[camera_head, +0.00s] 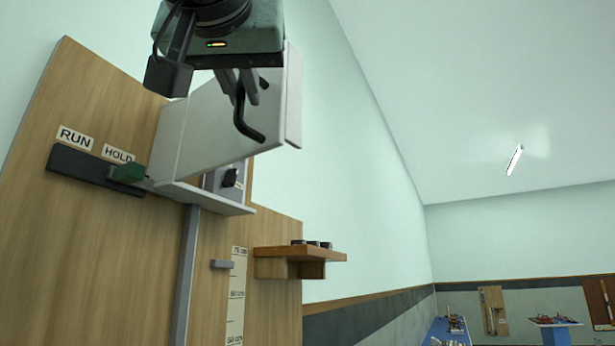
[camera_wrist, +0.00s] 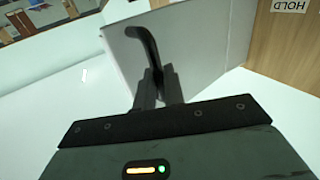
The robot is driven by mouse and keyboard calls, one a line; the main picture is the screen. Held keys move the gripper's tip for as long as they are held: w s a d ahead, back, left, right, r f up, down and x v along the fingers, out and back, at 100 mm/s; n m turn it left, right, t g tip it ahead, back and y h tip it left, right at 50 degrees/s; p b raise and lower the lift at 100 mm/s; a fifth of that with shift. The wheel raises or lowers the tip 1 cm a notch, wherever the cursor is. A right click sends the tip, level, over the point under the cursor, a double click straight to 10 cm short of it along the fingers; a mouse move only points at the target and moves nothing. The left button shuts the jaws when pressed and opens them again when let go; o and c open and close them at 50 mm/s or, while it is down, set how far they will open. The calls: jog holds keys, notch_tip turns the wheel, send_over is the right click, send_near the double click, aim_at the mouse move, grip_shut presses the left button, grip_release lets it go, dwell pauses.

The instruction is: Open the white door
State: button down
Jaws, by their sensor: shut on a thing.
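The white door (camera_head: 215,125) belongs to a small white cabinet (camera_head: 215,200) on a wooden panel. It stands ajar, swung out from the cabinet, and part of the inside with a dark knob (camera_head: 230,178) shows below it. A black bent handle (camera_head: 248,132) is on the door's face. My gripper (camera_head: 240,90) comes from above and is shut on the handle. In the wrist view the fingers (camera_wrist: 158,88) close around the handle (camera_wrist: 148,42), with the white door (camera_wrist: 200,45) behind. The exact contact is partly hidden by the fingers.
A dark slide plate with a green knob (camera_head: 127,173) and the labels RUN and HOLD sits left of the cabinet. A wooden shelf (camera_head: 300,253) with small dark items juts out at lower right. A grey rail (camera_head: 185,275) runs below the cabinet. Space right of the door looks clear.

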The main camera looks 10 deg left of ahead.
jog(key=shift+s+a, duration=0.1)
jog(key=shift+a, duration=0.1)
dwell(0.3)
jog(key=c, duration=1.6)
grip_release()
jog(key=shift+a, duration=0.1)
jog(key=shift+c, duration=0.2)
jog(key=s+d+b, duration=0.3)
jog(key=s, duration=1.4)
jog(key=shift+d, duration=0.15)
